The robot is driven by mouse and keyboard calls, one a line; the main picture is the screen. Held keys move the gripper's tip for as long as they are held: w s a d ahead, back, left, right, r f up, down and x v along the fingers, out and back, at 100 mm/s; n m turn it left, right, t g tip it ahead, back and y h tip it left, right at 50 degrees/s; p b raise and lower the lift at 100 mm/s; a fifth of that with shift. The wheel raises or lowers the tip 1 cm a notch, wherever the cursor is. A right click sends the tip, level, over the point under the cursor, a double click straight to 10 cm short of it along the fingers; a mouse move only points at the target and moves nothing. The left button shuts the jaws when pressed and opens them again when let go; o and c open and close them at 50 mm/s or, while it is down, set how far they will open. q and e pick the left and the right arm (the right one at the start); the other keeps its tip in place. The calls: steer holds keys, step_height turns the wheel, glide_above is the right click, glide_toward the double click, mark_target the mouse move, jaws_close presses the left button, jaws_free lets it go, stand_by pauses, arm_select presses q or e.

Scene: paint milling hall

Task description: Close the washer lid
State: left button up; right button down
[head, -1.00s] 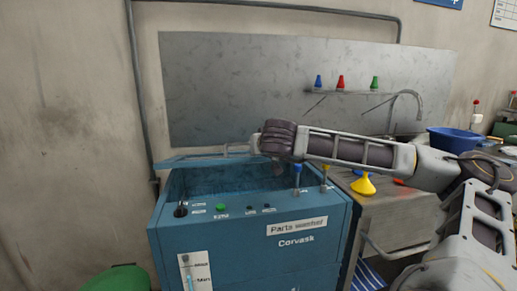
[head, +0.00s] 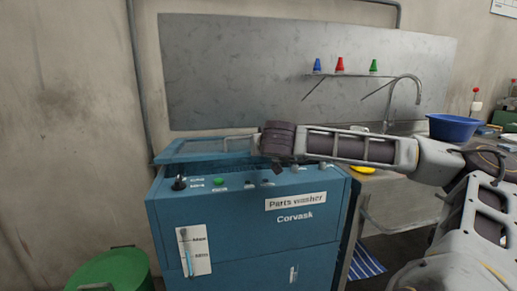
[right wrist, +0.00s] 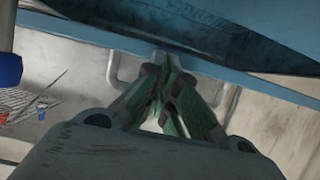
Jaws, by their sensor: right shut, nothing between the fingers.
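The blue parts washer (head: 245,235) stands against the wall in the head view. Its lid (head: 190,151) slants low over the tub, with a narrow dark gap above the control panel (head: 235,184). A grey loop handle (head: 240,144) is on the lid. My right gripper (head: 277,168) is at the lid's right part, its fingers mostly hidden by the wrist. In the right wrist view the shut, empty fingers (right wrist: 168,95) are at the blue lid edge (right wrist: 135,43), with the handle (right wrist: 113,70) behind them. Whether they touch the lid is unclear. My left gripper is out of view.
A green drum (head: 110,270) stands at the lower left. To the right are a sink counter with a tap (head: 415,82) and a blue basin (head: 454,127). Small coloured cones (head: 340,64) stand on a wall shelf. A metal backboard (head: 230,75) is behind the washer.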

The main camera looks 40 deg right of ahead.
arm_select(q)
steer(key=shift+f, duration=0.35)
arm_select(e)
steer(key=shift+f, duration=0.2)
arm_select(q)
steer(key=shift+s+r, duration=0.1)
arm_select(e)
steer(key=shift+r, duration=0.2)
